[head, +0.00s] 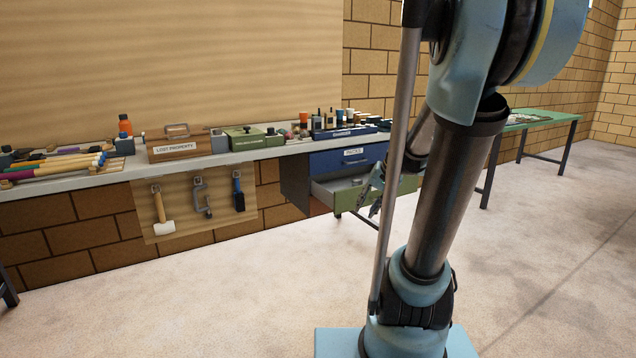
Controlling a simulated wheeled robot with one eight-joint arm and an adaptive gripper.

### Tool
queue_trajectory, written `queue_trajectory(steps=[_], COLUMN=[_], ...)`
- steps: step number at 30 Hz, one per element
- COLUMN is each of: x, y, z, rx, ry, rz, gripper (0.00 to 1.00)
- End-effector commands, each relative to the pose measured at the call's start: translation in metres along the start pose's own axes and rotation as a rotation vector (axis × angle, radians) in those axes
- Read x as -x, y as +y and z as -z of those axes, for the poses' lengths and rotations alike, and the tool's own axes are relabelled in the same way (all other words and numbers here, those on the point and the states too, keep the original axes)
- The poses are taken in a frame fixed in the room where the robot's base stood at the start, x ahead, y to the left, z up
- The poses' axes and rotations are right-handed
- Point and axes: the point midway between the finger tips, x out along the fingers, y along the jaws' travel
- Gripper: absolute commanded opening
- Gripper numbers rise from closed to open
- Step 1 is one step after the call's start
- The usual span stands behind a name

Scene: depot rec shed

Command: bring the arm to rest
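My arm (445,200) rises at the right of the head view, folded, with a thick link standing over its light blue base. My gripper (369,192) shows small beside the thin rod of my arm, with its fingers hanging downward. It is in front of the bench's open lower drawer (340,190). Part of the gripper is hidden behind the rod, and I cannot tell whether the fingers are apart or whether they touch the drawer. I see nothing held in it.
The grey workbench (68,182) carries a lost property box (178,149), a green box (246,140) and bottles. The labelled blue drawer (345,158) above is shut. Tools hang on a board (180,187) below. A green table (545,121) stands right. The floor (200,310) is clear.

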Motion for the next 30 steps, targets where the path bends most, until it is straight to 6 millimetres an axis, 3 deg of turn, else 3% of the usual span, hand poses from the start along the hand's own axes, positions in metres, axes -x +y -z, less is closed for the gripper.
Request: queue_trajectory(steps=[6,18,24,30], x=[0.01,0.018,0.019,0.018], y=[0.014,0.057,0.078,0.089], z=[-0.058,-0.151,-0.182,-0.194], rx=[0.077,0.213,0.265,0.288], ry=[-0.037,-0.098,-0.118,-0.127], rz=[-0.089,-0.254,-0.321,-0.352], gripper=[0.29,0.29,0.29,0.29])
